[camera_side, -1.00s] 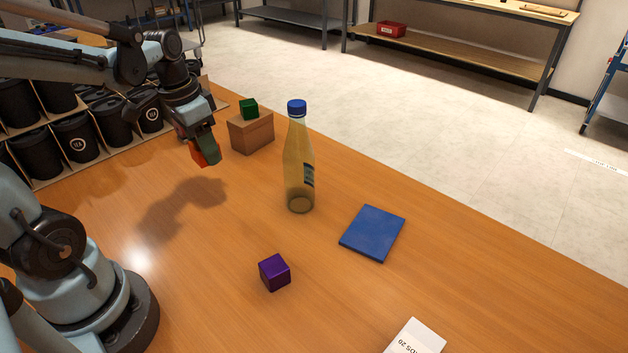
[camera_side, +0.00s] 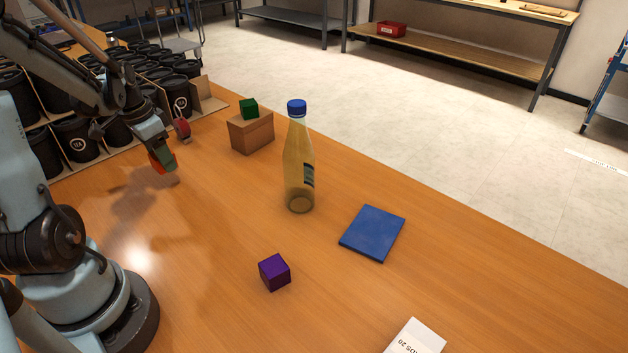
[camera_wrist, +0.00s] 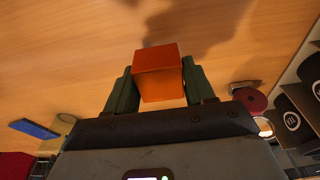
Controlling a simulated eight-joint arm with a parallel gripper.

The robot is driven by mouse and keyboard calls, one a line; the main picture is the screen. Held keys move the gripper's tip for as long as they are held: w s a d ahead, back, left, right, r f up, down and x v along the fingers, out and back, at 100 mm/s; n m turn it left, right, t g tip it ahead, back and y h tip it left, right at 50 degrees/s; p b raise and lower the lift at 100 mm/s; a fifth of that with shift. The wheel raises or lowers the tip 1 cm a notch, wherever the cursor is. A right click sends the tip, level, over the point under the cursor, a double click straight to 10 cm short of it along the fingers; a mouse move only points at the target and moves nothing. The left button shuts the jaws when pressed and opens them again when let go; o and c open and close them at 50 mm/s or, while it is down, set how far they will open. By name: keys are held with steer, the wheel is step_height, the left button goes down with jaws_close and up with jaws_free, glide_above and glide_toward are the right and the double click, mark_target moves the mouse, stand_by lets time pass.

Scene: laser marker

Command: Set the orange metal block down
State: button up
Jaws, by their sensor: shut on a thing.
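The orange metal block (camera_wrist: 160,75) is held between the two green fingers of my gripper (camera_wrist: 157,90) in the wrist view, with its flat face toward the camera. In the side view my gripper (camera_side: 163,156) is at the left, in front of the cup tray, with the orange block (camera_side: 154,163) partly hidden by a finger. The block looks to be above the wooden table (camera_side: 215,225); the exact gap cannot be told. The table below shows bare in the wrist view.
Behind my gripper stand a red round item (camera_side: 181,127) and a cardboard tray of black cups (camera_side: 77,138). To the right are a brown box (camera_side: 251,132) with a green cube (camera_side: 249,109), a bottle (camera_side: 299,165), a blue pad (camera_side: 372,233) and a purple cube (camera_side: 274,272).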

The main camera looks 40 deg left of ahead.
mark_target(155, 157)
steer(key=shift+f, duration=2.05)
steer(key=shift+f, duration=0.1)
steer(key=o, duration=1.2)
steer(key=r, duration=0.4)
steer(key=s+r, duration=0.1)
steer(key=r, duration=0.3)
steer(key=s+r, duration=0.1)
steer(key=r, duration=0.3)
steer(key=shift+w+d+r, duration=0.1)
steer(key=shift+w+d, duration=0.15)
steer(key=w+d+t, duration=0.1)
steer(key=w+d, duration=0.1)
steer(key=d, duration=0.6)
steer(key=w+d+t, duration=0.2)
steer(key=d, duration=0.7)
steer(key=w+d+r+t, duration=0.1)
steer(key=w+d+t, duration=0.1)
steer(key=d, duration=0.6)
steer(key=shift+d+r, duration=0.1)
steer(key=shift+d, duration=0.15)
